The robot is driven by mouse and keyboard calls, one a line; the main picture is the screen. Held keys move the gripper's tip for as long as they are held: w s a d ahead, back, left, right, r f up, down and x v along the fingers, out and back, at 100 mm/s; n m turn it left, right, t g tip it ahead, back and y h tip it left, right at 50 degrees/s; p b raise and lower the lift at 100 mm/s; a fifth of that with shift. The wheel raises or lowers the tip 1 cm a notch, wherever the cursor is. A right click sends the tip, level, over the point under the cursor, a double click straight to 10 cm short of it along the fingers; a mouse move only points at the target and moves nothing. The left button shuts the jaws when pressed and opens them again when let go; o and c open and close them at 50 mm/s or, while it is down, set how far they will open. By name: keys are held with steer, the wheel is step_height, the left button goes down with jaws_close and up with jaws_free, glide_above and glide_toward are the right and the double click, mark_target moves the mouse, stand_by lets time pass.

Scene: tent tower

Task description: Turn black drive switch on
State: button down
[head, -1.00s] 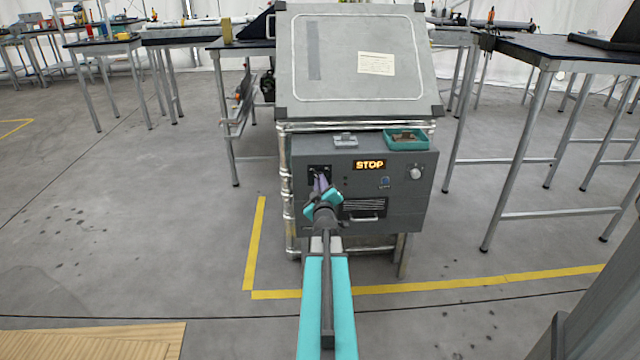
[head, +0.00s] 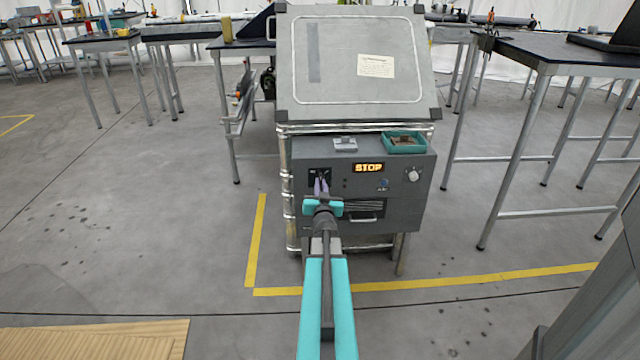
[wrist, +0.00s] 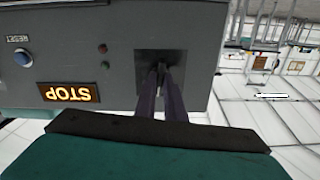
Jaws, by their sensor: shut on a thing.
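The grey control box (head: 402,210) stands below a sloped panel in the head view. Its dark switch plate (head: 313,172) is at the upper left of the front face; it also shows in the wrist view (wrist: 143,66). My gripper (head: 321,178) reaches this plate, and in the wrist view its two dark fingers (wrist: 163,72) close together in front of it. They are shut on the black drive switch, which is mostly hidden between the fingertips. Its exact position cannot be told. The lit display (head: 369,168) reads STOP.
A blue RESET button (wrist: 23,58) and a knob (head: 412,175) are right of the plate in the head view. A teal tray (head: 405,149) and a small grey item (head: 345,145) sit on the box. Tables (head: 560,55) stand at the right.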

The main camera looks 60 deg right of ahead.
steer(key=shift+s+d+r+m+p, duration=0.1)
steer(key=shift+m+p, duration=0.55)
steer(key=shift+m, duration=1.25)
steer(key=shift+s+d+r+m+p, duration=0.1)
steer(key=shift+m+p, duration=0.5)
steer(key=shift+m, duration=1.3)
steer(key=shift+f, duration=0.1)
steer(key=c, duration=1.8)
jaws_free()
steer(key=shift+c, duration=0.2)
steer(key=shift+w+a, duration=0.1)
steer(key=shift+a, duration=0.1)
